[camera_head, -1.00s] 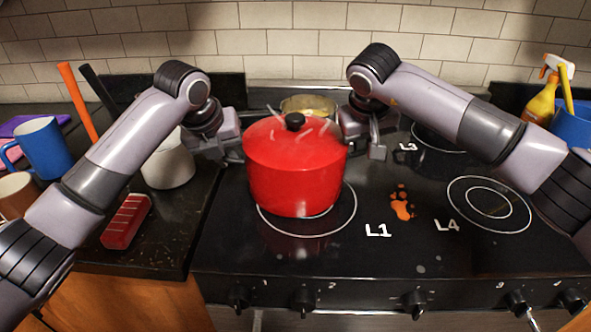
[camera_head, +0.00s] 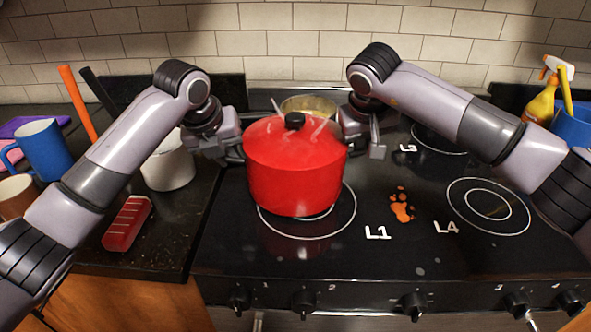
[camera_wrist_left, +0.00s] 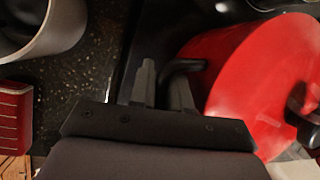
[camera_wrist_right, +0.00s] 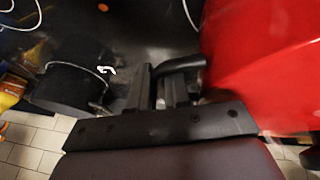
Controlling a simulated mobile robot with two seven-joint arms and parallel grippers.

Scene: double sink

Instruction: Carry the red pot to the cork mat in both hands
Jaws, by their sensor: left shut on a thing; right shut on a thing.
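The red pot (camera_head: 297,178) with a red lid and black knob stands upright over the L1 burner (camera_head: 347,215). I cannot tell whether its base touches the hob. My left gripper (camera_head: 234,151) is shut on the pot's left side handle; the dark handle (camera_wrist_left: 186,66) shows between the fingers in the left wrist view. My right gripper (camera_head: 366,149) is shut on the opposite handle (camera_wrist_right: 186,66), which shows between the fingers in the right wrist view. Pale streaks like steam rise by the lid. I cannot make out the cork mat in any view.
A metal pot (camera_head: 309,105) stands behind the red pot. Left of the hob are a white pot (camera_head: 168,168), a red striped block (camera_head: 127,222) and a blue mug (camera_head: 45,149). A yellow spray bottle (camera_head: 541,104) stands at right. The L4 burner (camera_head: 488,205) is clear.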

